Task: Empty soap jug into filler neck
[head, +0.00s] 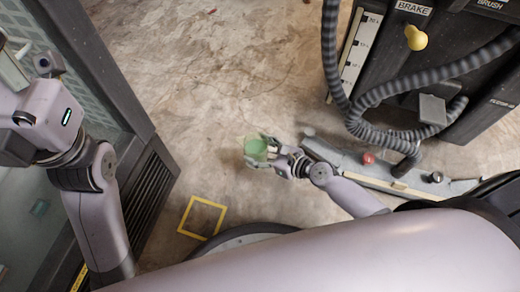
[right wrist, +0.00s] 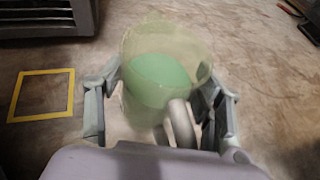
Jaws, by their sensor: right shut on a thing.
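The soap jug (head: 255,148) is a see-through pale green vessel. My right gripper (head: 264,152) is shut on it and holds it over the bare floor, left of the machine. In the right wrist view the jug (right wrist: 152,72) sits between both fingers, with bright green soap inside and a pale curved handle (right wrist: 182,122) facing me. No soap is seen leaving it. I cannot pick out the filler neck for certain. My left arm is at the left edge, and its fingers are not clearly seen.
A dark floor machine (head: 430,75) with a ribbed hose (head: 385,92) and a yellow knob (head: 415,38) stands at right. Its low grey ledge (head: 345,165) carries a red knob (head: 367,158). A yellow floor square (head: 202,217) and glass-fronted freezer (head: 120,80) are left.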

